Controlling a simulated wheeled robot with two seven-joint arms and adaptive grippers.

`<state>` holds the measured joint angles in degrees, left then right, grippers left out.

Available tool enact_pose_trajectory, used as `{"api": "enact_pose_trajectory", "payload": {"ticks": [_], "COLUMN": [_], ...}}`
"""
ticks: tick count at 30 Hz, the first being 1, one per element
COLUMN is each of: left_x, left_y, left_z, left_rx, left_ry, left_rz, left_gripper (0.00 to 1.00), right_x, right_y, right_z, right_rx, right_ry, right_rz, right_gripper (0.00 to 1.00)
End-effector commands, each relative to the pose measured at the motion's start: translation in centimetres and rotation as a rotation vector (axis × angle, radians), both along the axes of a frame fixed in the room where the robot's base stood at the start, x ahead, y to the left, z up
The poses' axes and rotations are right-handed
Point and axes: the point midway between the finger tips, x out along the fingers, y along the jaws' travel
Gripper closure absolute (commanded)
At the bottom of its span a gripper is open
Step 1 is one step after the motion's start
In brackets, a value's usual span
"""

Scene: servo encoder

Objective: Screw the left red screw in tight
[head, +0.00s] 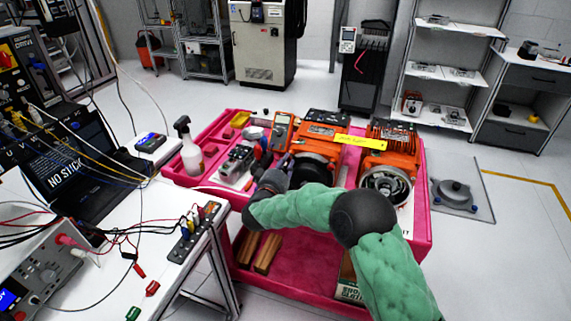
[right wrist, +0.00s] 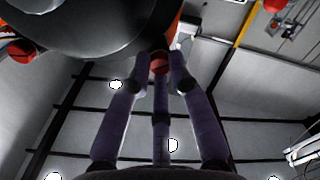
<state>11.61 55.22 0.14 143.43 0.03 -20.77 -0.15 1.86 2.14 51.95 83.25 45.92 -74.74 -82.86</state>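My right gripper (head: 287,162) reaches to the left side of the black round part (head: 312,168) on the left orange machine (head: 322,126). In the right wrist view its purple fingers (right wrist: 160,68) close in around a slotted red screw (right wrist: 159,63), with a fingertip against each side of its head. The screw sits by the edge of the big dark round part (right wrist: 85,25). In the head view the hand and arm hide this screw. Another red screw (right wrist: 22,50) shows at the left of the wrist view. My left gripper is not in view.
A pink cart (head: 421,205) carries a second orange machine (head: 390,150), a yellow strip (head: 345,141), a multimeter (head: 281,130) and a spray bottle (head: 188,148). A white bench (head: 95,235) with a laptop and cables stands left.

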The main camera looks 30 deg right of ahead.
Motion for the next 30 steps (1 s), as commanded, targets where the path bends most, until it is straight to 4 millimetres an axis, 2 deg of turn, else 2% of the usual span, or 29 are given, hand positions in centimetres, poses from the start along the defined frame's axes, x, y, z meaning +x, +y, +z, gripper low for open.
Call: {"api": "enact_pose_trajectory", "payload": {"ticks": [20,30], "left_x": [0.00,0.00], "left_y": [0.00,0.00], "left_z": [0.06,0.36], "left_rx": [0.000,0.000], "left_ry": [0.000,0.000], "left_rz": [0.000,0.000], "left_gripper": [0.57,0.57], "right_x": [-0.02,-0.02], "right_y": [0.04,0.03], "right_z": [-0.10,-0.09], "right_rx": [0.015,0.087], "right_ry": [-0.015,-0.099], "right_rz": [0.000,0.001], "right_gripper": [1.00,1.00]}}
